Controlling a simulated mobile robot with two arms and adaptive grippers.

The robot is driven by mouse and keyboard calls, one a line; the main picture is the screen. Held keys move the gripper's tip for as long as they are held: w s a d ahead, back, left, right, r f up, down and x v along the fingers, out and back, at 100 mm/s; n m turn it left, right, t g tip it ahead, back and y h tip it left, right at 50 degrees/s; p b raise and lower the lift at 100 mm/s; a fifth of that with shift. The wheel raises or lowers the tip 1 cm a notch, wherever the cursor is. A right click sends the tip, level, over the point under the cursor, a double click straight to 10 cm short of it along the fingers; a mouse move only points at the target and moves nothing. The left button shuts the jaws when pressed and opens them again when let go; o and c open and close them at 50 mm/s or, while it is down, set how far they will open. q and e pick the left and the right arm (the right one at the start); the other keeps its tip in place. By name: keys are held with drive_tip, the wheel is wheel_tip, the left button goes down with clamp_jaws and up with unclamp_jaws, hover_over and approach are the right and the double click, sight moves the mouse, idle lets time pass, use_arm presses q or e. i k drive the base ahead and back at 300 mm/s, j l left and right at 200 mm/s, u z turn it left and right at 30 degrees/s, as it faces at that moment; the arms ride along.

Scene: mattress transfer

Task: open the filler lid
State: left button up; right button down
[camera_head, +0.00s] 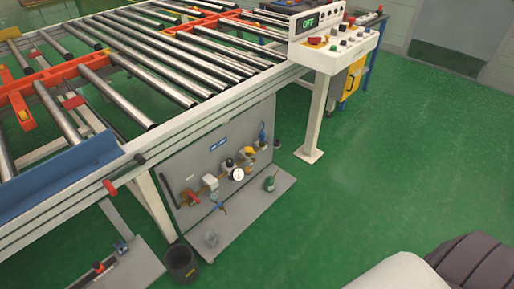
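No filler lid can be told apart for certain at this size. A grey upright panel (222,120) under the roller table carries a row of small fittings. They include a red-handled valve (192,197), a round white gauge (238,174), a yellow-topped fitting (250,152) and a blue-topped fitting (262,135). A small dark green bottle (269,184) stands on the grey shelf (243,217) at the panel's foot. A small clear or grey vessel (211,239) sits near the shelf's front left. Neither of my grippers shows.
The roller table (170,50) fills the upper left. A control box (335,45) reading OFF stands at its right end on a white leg (317,120). The green floor (370,190) to the right is mostly clear.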

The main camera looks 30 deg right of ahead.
sight(248, 149)
drive_tip(key=i+l, duration=0.15)
drive_tip(key=l, duration=0.3)
drive_tip(key=i+l, duration=0.1)
drive_tip(key=l, duration=0.35)
drive_tip(key=i+l, duration=0.15)
drive_tip(key=l, duration=0.35)
drive_tip(key=i+l+u, duration=0.1)
drive_tip(key=l, duration=0.35)
drive_tip(key=i+l, duration=0.15)
drive_tip(key=l, duration=0.3)
drive_tip(key=i+l, duration=0.1)
drive_tip(key=l, duration=0.35)
